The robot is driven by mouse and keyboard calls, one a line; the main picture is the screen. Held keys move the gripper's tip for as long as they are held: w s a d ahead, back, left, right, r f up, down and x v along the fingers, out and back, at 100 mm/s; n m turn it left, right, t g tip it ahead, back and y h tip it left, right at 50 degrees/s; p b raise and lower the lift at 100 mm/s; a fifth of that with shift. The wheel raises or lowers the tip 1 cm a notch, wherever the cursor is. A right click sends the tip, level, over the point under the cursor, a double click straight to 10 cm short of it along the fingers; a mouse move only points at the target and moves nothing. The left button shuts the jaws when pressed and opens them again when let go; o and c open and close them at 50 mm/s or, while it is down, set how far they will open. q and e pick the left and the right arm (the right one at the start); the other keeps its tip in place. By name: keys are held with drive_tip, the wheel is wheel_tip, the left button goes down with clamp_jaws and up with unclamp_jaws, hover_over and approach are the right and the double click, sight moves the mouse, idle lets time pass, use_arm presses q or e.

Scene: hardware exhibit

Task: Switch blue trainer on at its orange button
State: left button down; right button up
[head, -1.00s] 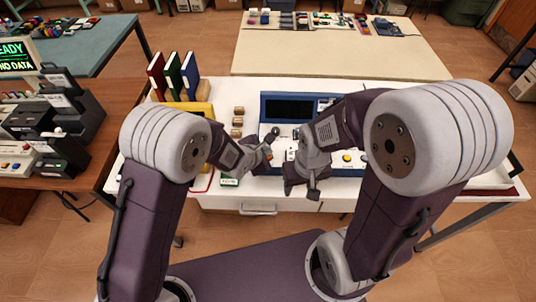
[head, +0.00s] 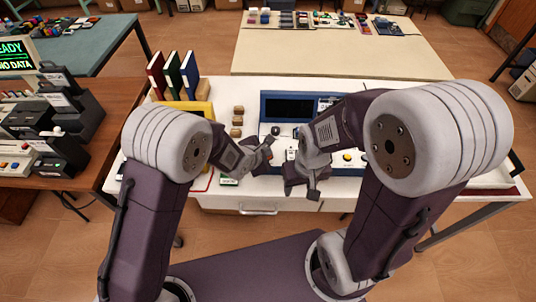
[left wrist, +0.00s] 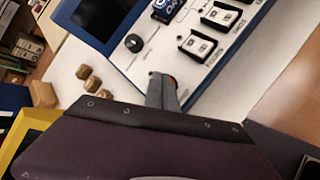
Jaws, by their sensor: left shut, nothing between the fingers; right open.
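The blue trainer (head: 287,107) stands on the white bench, with a dark screen at its back and a pale control panel in front. It also shows in the left wrist view (left wrist: 117,48). Its orange button (left wrist: 172,81) shows there as a small orange patch at the panel's near corner, mostly hidden by my fingers. My left gripper (head: 268,150) is shut and empty, its fingertips (left wrist: 161,78) right at the button; I cannot tell whether they touch it. My right gripper (head: 303,188) is open and empty in front of the trainer's near edge.
Small tan blocks (head: 237,121) stand left of the trainer, beside a yellow case (head: 199,107). Red, blue and green binders (head: 173,76) stand behind the case. A black knob (left wrist: 134,43) and white switches (left wrist: 200,46) are on the panel. Dark devices crowd the brown table at left.

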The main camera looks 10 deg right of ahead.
idle(0.3)
use_arm(q)
drive_tip(key=shift+r+p, duration=0.45)
wheel_tip(320, 180, up, 6)
drive_tip(key=p, duration=0.5)
idle(0.4)
drive_tip(key=shift+w+a, duration=0.1)
